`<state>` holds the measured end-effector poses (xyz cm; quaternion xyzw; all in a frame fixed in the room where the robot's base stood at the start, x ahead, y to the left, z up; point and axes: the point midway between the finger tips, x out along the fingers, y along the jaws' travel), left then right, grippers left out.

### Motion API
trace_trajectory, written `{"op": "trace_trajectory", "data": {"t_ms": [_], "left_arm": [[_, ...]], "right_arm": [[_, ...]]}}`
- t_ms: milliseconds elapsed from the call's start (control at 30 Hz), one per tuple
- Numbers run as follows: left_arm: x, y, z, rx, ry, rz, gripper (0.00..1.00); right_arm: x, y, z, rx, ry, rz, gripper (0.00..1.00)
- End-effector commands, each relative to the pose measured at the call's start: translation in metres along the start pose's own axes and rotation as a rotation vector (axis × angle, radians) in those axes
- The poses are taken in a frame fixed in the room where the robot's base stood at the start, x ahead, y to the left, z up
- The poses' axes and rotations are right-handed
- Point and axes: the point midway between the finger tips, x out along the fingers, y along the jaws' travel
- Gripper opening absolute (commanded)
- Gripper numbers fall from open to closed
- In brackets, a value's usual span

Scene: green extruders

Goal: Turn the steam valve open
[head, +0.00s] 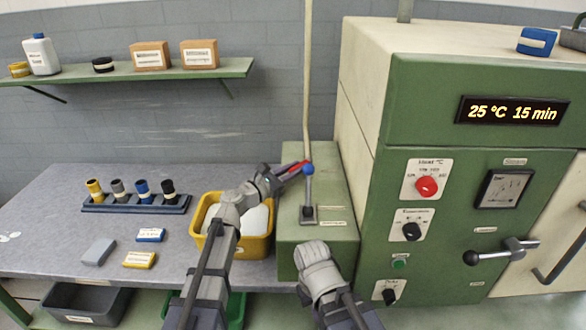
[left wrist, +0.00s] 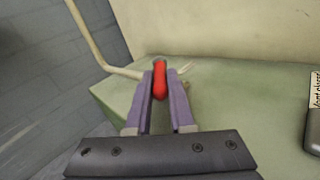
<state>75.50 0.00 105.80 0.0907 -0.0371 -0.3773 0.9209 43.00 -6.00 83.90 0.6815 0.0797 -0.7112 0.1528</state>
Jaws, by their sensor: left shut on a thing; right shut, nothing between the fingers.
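The steam valve's red handle (head: 297,166) is at the foot of the thin cream pipe, above the green box, in the head view. My left gripper (head: 287,172) reaches in from the left and is shut on it. In the left wrist view the red handle (left wrist: 160,80) shows upright between the two purple-grey fingers (left wrist: 160,98). The valve body is mostly hidden behind the gripper. My right gripper (head: 313,255) is shut and empty, low in front of the green box, apart from the valve.
The green machine (head: 400,130) rises at right. A yellow bin (head: 260,247) is beside my left arm. Free table (head: 120,220) lies further left.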

Motion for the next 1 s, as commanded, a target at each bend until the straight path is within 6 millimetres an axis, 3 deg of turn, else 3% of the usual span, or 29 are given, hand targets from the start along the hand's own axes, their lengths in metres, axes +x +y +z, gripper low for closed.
{"op": "trace_trajectory", "data": {"t_ms": [267,300,533,833,1000], "left_arm": [[0.0,0.0,0.0,0.0,0.0,0.001,0.0],[0.0,0.0,0.0,0.0,0.0,0.001,0.24],[0.0,0.0,0.0,0.0,0.0,0.0,0.5],[-0.004,0.0,0.0,0.0,0.0,0.001,0.51],[-0.028,-0.001,0.0,0.0,0.001,0.003,0.51]], "right_arm": [[0.0,0.0,0.0,0.0,0.0,0.0,0.0],[0.0,0.0,0.0,0.0,0.0,0.0,0.0],[0.0,0.0,0.0,0.0,0.0,0.0,0.0],[0.0,0.0,0.0,0.0,0.0,0.0,0.0],[0.0,0.0,0.0,0.0,0.0,0.0,0.0]]}}
